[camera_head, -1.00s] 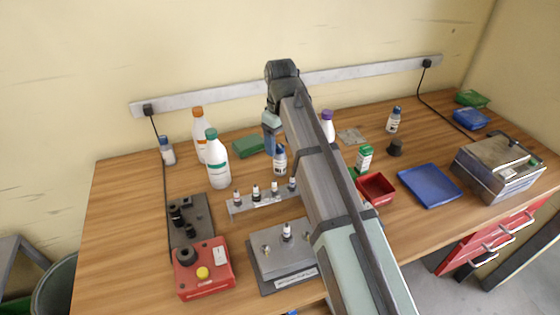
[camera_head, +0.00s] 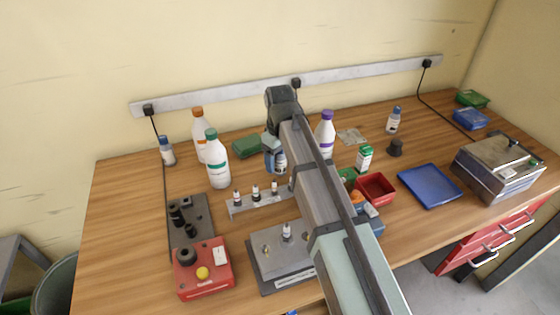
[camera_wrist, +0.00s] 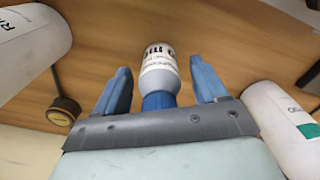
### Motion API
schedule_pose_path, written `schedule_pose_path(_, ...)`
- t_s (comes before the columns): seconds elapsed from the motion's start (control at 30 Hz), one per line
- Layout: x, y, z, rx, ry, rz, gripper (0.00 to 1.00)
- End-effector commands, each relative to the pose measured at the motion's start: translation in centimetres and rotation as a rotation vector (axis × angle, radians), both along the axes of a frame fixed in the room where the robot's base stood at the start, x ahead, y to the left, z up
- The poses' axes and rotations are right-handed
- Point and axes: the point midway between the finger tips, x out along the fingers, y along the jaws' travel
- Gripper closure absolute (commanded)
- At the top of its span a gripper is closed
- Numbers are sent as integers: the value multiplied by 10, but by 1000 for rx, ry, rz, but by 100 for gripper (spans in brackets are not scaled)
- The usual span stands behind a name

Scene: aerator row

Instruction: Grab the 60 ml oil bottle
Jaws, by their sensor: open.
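A small white bottle with a blue cap (camera_wrist: 158,72) stands between the two blue fingers of my open gripper (camera_wrist: 160,66) in the wrist view. Clear gaps show on both sides of it. Its label shows "ml", but the number is not clearly readable. In the head view this bottle (camera_head: 282,164) is partly hidden by my gripper (camera_head: 271,153), in the middle of the bench. Similar blue-capped bottles stand at the far left (camera_head: 167,151) and towards the back right (camera_head: 394,120), apart from my gripper.
Tall white bottles with green (camera_head: 217,160), orange (camera_head: 199,130) and purple (camera_head: 325,134) caps stand around my gripper. A rack of small vials (camera_head: 232,210) is in front. A red bin (camera_head: 376,201) and blue tray (camera_head: 429,203) lie to the right.

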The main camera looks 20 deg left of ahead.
Motion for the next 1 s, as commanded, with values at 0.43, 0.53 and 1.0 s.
schedule_pose_path(0.43,0,0,0,0,0,0,66)
schedule_pose_path(0.53,0,0,0,0,0,0,75)
schedule_pose_path(1.0,0,0,4,0,0,0,91)
